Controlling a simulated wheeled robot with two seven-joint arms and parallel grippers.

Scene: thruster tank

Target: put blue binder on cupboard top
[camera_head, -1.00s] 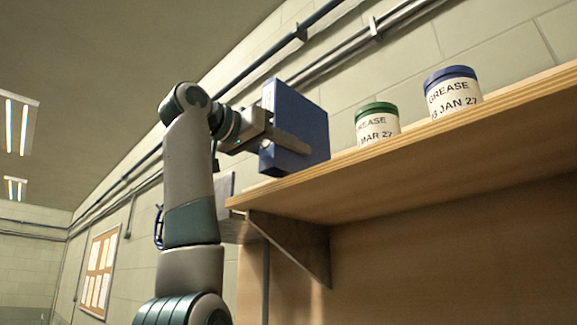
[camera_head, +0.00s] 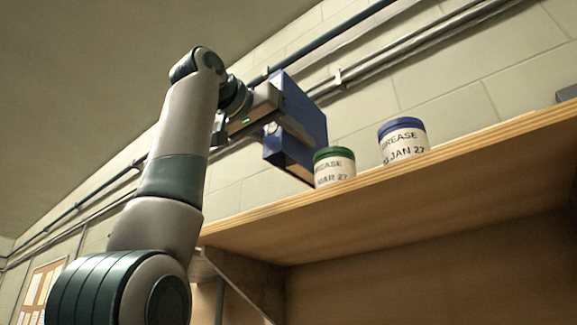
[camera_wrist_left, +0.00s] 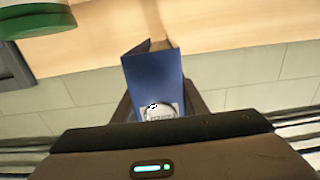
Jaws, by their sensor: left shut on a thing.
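My left gripper (camera_head: 292,130) is shut on the blue binder (camera_head: 306,104). In the head view the binder is tilted, near the left end of a high wooden board (camera_head: 400,172), with its lower corner partly behind the green-lidded grease tub (camera_head: 334,168). I cannot tell whether it touches the board or the tub. In the left wrist view the binder (camera_wrist_left: 154,75) stands between the fingers, with a round label mark on its near face and the pale wood (camera_wrist_left: 230,22) beyond it. Nothing else that is clearly a cupboard top shows. My right gripper is not in view.
A blue-lidded grease tub (camera_head: 404,142) stands on the board to the right of the green-lidded one, with bare board beyond. Pipes (camera_head: 350,75) run along the block wall behind. A dark grey item (camera_head: 567,93) shows at the far right.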

